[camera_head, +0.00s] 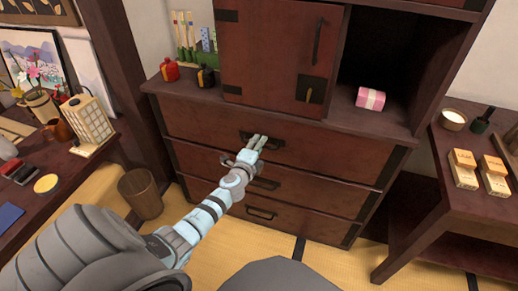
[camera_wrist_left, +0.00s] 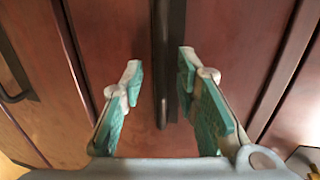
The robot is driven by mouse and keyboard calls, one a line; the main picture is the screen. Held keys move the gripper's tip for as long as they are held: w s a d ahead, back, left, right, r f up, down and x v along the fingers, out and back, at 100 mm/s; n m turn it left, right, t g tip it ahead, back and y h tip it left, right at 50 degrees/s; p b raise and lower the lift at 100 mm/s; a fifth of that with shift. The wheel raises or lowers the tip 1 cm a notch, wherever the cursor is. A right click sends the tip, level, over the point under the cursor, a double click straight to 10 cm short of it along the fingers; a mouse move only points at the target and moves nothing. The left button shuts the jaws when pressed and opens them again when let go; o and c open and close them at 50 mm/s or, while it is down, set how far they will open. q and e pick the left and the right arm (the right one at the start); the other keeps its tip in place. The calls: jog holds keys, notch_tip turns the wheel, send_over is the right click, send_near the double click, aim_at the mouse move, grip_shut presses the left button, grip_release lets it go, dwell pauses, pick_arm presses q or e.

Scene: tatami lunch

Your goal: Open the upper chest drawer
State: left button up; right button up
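The chest's upper drawer (camera_head: 335,152) is a reddish-brown front with a dark metal handle (camera_head: 276,144); it looks flush with the chest. My left gripper (camera_head: 258,141) reaches up to this handle and hides part of it. In the left wrist view my left gripper (camera_wrist_left: 160,64) is open, with green finger pads apart. The dark handle (camera_wrist_left: 172,90) runs lengthwise between the fingers, nearer the right one. I cannot tell if a finger touches it. My right gripper is not in view.
Two lower drawers (camera_head: 305,193) sit below. A cabinet door (camera_head: 272,50) and an open recess with a pink box (camera_head: 370,98) are above. A wooden bin (camera_head: 140,194) stands left on the floor; a side table (camera_head: 440,150) stands right.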

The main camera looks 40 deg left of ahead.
pick_arm(q)
jog(key=shift+w+a, duration=0.1)
jog(key=shift+w, duration=0.1)
jog(key=shift+c, duration=0.6)
grip_shut()
